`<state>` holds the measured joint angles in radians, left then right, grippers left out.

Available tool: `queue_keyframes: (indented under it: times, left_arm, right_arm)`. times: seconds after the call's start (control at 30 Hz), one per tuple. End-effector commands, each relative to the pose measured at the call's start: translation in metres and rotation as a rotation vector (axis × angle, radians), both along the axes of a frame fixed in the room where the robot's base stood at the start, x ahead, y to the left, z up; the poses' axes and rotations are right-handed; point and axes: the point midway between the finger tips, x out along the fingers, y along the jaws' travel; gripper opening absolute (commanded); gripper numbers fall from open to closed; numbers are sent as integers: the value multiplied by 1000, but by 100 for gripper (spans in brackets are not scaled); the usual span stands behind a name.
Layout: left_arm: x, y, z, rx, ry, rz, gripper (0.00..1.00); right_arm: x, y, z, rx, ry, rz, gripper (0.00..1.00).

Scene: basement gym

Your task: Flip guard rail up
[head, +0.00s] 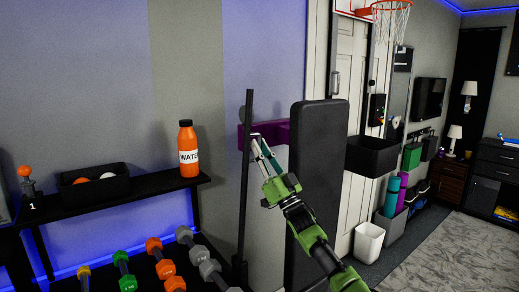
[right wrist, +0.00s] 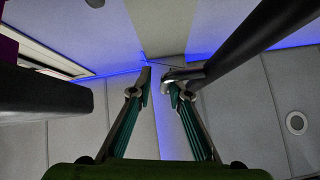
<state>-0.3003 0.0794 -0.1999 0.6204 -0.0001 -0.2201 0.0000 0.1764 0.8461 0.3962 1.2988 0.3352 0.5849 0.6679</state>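A long thin dark bar (head: 245,180), probably the guard rail, stands nearly upright near the wall, left of a tall black padded board (head: 318,190). A purple block (head: 280,131) shows behind my right gripper (head: 258,143). This gripper is raised just right of the bar. In the right wrist view its two teal-lined fingers (right wrist: 162,85) stand apart with nothing between them. A dark rod (right wrist: 262,38) comes from the upper right to the right fingertip; I cannot tell whether they touch. My left gripper is not in view.
An orange water bottle (head: 189,150) and a black tray of balls (head: 93,187) stand on a shelf at left, above several coloured dumbbells (head: 160,259). A white bin (head: 368,242) stands right of the padded board. Carpeted floor (head: 440,245) is clear at right.

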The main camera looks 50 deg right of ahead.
Motion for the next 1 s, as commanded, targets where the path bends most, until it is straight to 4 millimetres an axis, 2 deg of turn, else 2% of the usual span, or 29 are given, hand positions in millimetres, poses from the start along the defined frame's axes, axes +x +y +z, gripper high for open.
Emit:
queue_keyframes:
  times: [0.4, 0.57, 0.83, 1.0]
  left_arm:
    - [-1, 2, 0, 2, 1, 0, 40]
    - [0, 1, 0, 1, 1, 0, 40]
    - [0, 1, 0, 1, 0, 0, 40]
    - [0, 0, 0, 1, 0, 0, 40]
  right_arm:
    - [-4, 0, -3, 1, -2, -1, 15]
    - [-20, 4, -22, 1, 2, 0, 15]
    - [-60, 12, -64, 2, 3, -2, 15]
    - [-76, 16, -79, 1, 1, -2, 15]
